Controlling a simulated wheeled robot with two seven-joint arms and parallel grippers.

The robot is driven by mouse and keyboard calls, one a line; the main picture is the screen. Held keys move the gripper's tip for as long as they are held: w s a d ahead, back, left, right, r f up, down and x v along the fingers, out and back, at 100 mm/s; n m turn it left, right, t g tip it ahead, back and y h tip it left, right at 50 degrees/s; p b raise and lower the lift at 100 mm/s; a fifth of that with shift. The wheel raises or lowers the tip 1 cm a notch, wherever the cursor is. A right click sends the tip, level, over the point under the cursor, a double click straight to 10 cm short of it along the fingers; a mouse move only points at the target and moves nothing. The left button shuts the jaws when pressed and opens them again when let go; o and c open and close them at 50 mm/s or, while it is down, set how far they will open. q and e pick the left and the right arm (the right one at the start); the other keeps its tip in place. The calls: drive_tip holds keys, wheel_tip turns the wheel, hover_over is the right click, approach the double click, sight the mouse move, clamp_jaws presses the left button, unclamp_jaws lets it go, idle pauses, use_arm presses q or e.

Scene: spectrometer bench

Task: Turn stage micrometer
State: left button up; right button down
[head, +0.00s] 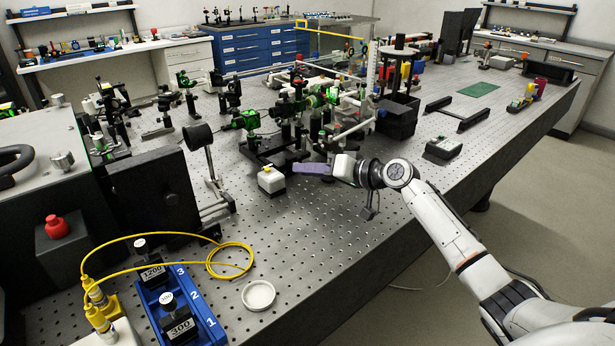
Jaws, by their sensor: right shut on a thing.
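My right gripper (297,168) reaches in from the right, low over the bench, with its purple-grey fingers pointing left at the front of a black translation stage (262,153). It is shut on the stage micrometer, which is mostly hidden between the fingers. The stage carries a post with a green-lit mount (246,120). My left gripper is not in view.
Crowded optics mounts (310,95) stand behind. A white round dish (258,295), yellow fibre (232,262) and blue rack (190,310) are at front left. The bench (330,235) in front is clear.

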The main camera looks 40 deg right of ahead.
drive_tip(key=shift+f+m+y+b, duration=0.2)
drive_tip(key=shift+m+y+b, duration=0.1)
drive_tip(key=shift+m+b, duration=0.3)
drive_tip(key=c, duration=1.7)
unclamp_jaws()
drive_tip(key=shift+r, duration=0.1)
drive_tip(key=shift+s+d, duration=0.1)
drive_tip(key=b+v, duration=0.1)
drive_tip(key=v, duration=0.8)
drive_tip(key=shift+s, duration=0.1)
drive_tip(key=shift+s+d, duration=0.2)
drive_tip(key=shift+s, duration=0.2)
